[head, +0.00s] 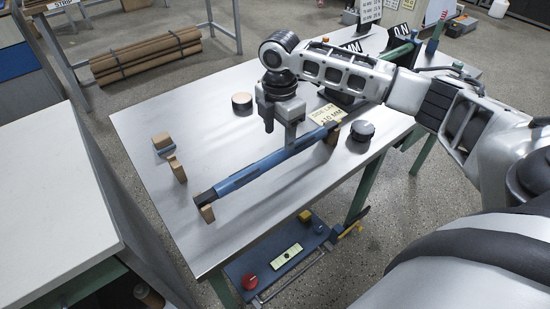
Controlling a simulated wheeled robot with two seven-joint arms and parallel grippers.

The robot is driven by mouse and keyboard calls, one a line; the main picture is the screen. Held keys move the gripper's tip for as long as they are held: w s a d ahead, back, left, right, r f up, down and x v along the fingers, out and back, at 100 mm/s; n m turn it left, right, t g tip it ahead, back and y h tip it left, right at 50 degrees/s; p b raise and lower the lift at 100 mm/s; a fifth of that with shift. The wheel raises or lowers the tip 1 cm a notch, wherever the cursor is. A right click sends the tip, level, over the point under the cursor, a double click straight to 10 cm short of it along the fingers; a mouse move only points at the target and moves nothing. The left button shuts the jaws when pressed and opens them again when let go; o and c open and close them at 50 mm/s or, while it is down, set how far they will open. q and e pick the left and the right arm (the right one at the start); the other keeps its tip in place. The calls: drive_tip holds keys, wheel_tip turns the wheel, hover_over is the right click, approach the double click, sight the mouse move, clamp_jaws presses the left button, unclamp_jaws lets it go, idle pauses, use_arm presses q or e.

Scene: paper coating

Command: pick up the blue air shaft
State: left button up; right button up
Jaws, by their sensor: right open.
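The blue air shaft (250,171) lies diagonally across the grey table (160,205). Its dark near end is at the lower left, and its far end is at the upper right by the yellow card. Wooden blocks sit under or against it near both ends. My right gripper (280,136) points down over the far half of the shaft, with its jaws apart. My left gripper is out of view.
A near wooden block (207,213) and a round black object (362,131) flank the shaft. A yellow card (325,114) is by the far end. A white counter (50,195) is at left.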

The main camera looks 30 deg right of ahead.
sight(275, 154)
drive_tip(key=f, duration=0.7)
drive_tip(key=shift+w+a+f, duration=0.3)
drive_tip(key=shift+w+f, duration=0.1)
clamp_jaws()
drive_tip(key=shift+r, duration=0.1)
